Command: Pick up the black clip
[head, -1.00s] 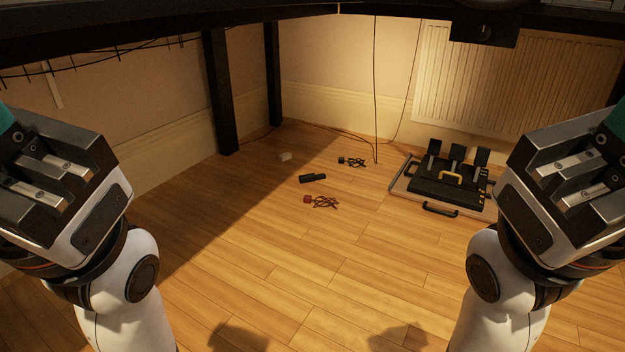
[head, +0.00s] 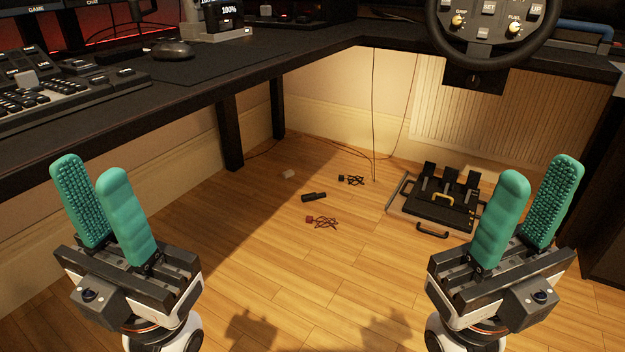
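Several small items lie on the wooden floor below the desk. A short black cylindrical item (head: 313,197) lies there, too small to identify surely. Just beyond it is a small black piece with a dark tangled wire (head: 350,180), which may be the black clip. A red piece with a similar tangle (head: 321,222) lies nearer. My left gripper (head: 92,168) has two teal fingers pointing up, apart and empty, at the left. My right gripper (head: 541,168) is likewise open and empty at the right. Both are well away from the floor items.
A dark desk (head: 200,95) with keyboard and mouse spans the left and back. A steering wheel (head: 490,25) hangs over the back right. A pedal set (head: 445,190) stands on the floor at right.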

